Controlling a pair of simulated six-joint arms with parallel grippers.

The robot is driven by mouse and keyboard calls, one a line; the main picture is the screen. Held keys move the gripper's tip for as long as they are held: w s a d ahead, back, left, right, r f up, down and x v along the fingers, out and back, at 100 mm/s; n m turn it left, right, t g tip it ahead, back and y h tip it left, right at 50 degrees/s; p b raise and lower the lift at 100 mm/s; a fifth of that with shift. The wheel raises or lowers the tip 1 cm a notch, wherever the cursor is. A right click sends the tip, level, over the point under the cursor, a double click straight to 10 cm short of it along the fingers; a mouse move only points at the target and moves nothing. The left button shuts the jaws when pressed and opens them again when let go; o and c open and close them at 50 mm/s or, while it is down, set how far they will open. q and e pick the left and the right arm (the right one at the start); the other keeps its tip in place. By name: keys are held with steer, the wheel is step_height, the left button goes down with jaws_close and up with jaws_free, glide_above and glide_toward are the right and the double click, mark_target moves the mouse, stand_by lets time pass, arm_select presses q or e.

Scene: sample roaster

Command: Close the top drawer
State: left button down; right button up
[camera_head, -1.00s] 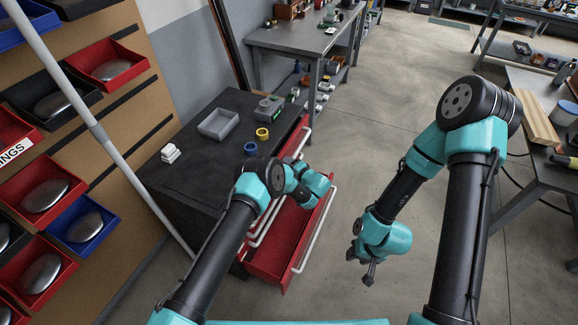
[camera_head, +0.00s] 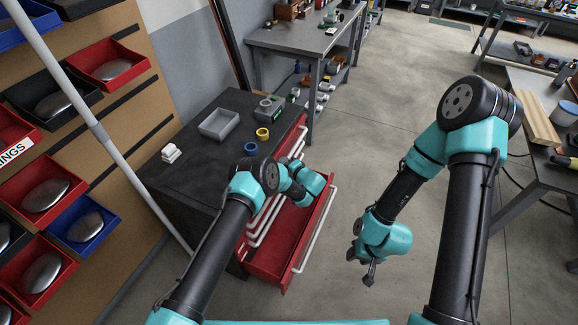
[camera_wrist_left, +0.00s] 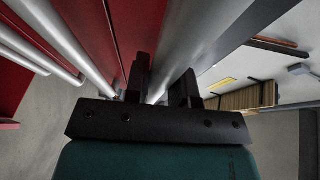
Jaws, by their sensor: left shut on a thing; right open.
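The dark-topped cabinet (camera_head: 198,152) has red drawers with silver bar handles on its right-hand front. The top drawer's red front (camera_head: 292,138) shows near the cabinet's top edge, partly hidden by my left arm. In the left wrist view, my left gripper (camera_wrist_left: 163,82) is shut on a silver bar handle (camera_wrist_left: 185,45) beside a red front. In the head view its fingertips are hidden behind my arm. My right gripper (camera_head: 368,272) is open and empty, pointing down over bare floor, apart from the cabinet.
A lower red drawer (camera_head: 268,262) stands far out below my left arm, its handle (camera_head: 314,232) towards the right. A grey tray (camera_head: 219,124), a yellow ring (camera_head: 262,134) and a blue ring (camera_head: 251,148) sit on the cabinet top. Floor right of the drawers is clear.

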arm_select(q)
steer(key=shift+w+a+r, duration=0.1)
steer(key=shift+w+a, duration=0.25)
steer(key=shift+a, duration=0.3)
steer(key=c, duration=1)
jaws_free()
steer(key=v, duration=1.7)
steer(key=shift+s, duration=0.25)
